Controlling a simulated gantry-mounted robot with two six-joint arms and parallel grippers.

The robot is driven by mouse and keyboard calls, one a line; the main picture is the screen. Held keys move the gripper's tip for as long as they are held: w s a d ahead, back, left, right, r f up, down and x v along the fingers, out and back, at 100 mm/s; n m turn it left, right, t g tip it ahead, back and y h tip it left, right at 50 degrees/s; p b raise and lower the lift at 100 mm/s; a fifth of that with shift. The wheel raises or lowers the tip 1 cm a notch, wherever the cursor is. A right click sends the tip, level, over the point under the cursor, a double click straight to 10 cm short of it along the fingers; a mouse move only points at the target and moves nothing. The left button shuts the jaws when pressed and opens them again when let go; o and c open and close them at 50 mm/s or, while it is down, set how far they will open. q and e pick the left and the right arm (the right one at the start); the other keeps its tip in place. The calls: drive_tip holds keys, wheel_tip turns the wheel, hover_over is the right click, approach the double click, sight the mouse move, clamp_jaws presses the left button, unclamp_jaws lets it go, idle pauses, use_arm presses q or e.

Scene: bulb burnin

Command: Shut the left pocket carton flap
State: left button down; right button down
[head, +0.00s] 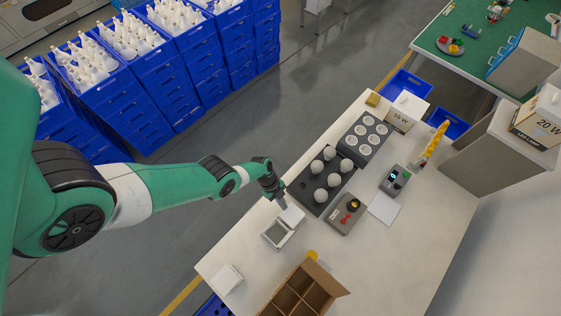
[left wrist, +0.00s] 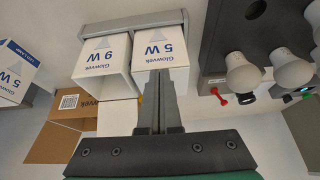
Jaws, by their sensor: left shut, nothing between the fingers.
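A grey two-pocket holder (left wrist: 130,24) holds two white cartons side by side. The 5 W carton (left wrist: 176,50) is on the right. In the head view the open carton (head: 276,235) is nearer the front, and the other (head: 292,215) shows a plain white top. My left gripper (head: 281,204) is shut and empty, its fingers (left wrist: 153,76) in front of the 5 W carton. Contact and that carton's flap are unclear behind the fingers. My right gripper is not in view.
A dark bulb tray (head: 322,182) with several bulbs stands close right of the holder. A grey switch box (head: 346,213) sits beyond it. An open brown divided box (head: 304,290) and another white carton (head: 227,279) stand at the front.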

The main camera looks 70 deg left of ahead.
use_arm(q)
drive_tip(key=shift+d+f, duration=0.1)
drive_tip(key=shift+d, duration=0.05)
idle(0.3)
wheel_tip(320, 180, up, 4)
drive_tip(key=p, duration=0.4)
drive_tip(key=s+a+f+b, duration=0.4)
drive_tip(key=a+b, duration=0.2)
drive_tip(key=a, duration=0.2)
drive_tip(key=shift+a, duration=0.2)
